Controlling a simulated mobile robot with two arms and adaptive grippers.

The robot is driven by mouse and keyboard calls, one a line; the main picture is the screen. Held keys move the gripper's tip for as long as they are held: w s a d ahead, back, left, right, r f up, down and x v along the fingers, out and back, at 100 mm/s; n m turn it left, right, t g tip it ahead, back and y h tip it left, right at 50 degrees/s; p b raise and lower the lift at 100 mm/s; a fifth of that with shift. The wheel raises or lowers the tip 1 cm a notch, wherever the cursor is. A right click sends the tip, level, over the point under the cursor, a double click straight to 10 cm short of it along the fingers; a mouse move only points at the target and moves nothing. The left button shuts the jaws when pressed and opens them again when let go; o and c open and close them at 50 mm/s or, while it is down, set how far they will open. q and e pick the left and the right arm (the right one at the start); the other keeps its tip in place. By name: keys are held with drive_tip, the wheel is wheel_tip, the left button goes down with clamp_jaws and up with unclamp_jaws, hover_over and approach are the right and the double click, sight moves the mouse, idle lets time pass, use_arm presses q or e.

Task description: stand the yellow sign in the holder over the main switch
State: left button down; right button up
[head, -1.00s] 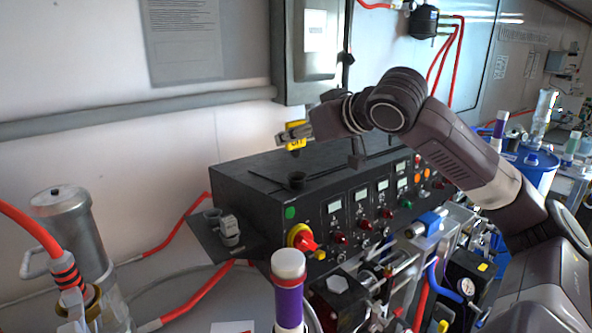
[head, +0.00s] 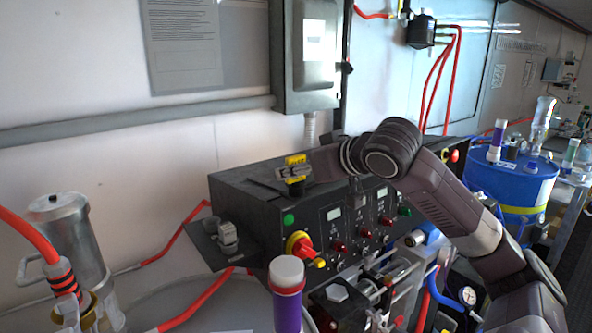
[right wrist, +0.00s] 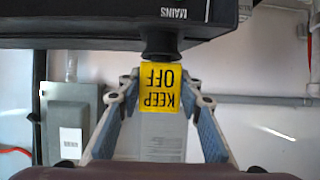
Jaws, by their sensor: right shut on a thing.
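The yellow sign (head: 296,159), reading KEEP OFF in the right wrist view (right wrist: 161,88), is held by my right gripper (head: 294,173). The gripper's fingers (right wrist: 162,92) are shut on its sides. The small black holder (head: 297,187) stands on top of the black control box, above the red and yellow main switch (head: 300,246). In the right wrist view the holder (right wrist: 162,46) meets the lower edge of the sign. I cannot tell whether that edge is inside the holder or just at its mouth. My left gripper is not in view.
The black control box (head: 250,203) has lamps and meters on its front. A grey wall cabinet (head: 308,60) hangs behind it. A purple and white bottle (head: 287,295) stands in front, with a metal canister (head: 68,230) to the left. Red hoses run around the box.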

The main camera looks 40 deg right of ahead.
drive_tip(key=o, duration=1)
drive_tip(key=shift+f, duration=0.15)
drive_tip(key=shift+o, duration=0.2)
drive_tip(key=shift+r, duration=0.35)
drive_tip(key=b+v, duration=0.2)
drive_tip(key=v, duration=0.1)
drive_tip(key=shift+s, duration=0.4)
drive_tip(key=d+b+v, duration=0.1)
drive_tip(key=b+v, duration=0.1)
drive_tip(key=v, duration=0.6)
drive_tip(key=shift+a+b, duration=0.3)
drive_tip(key=shift+a, duration=0.2)
drive_tip(key=shift+r, duration=0.15)
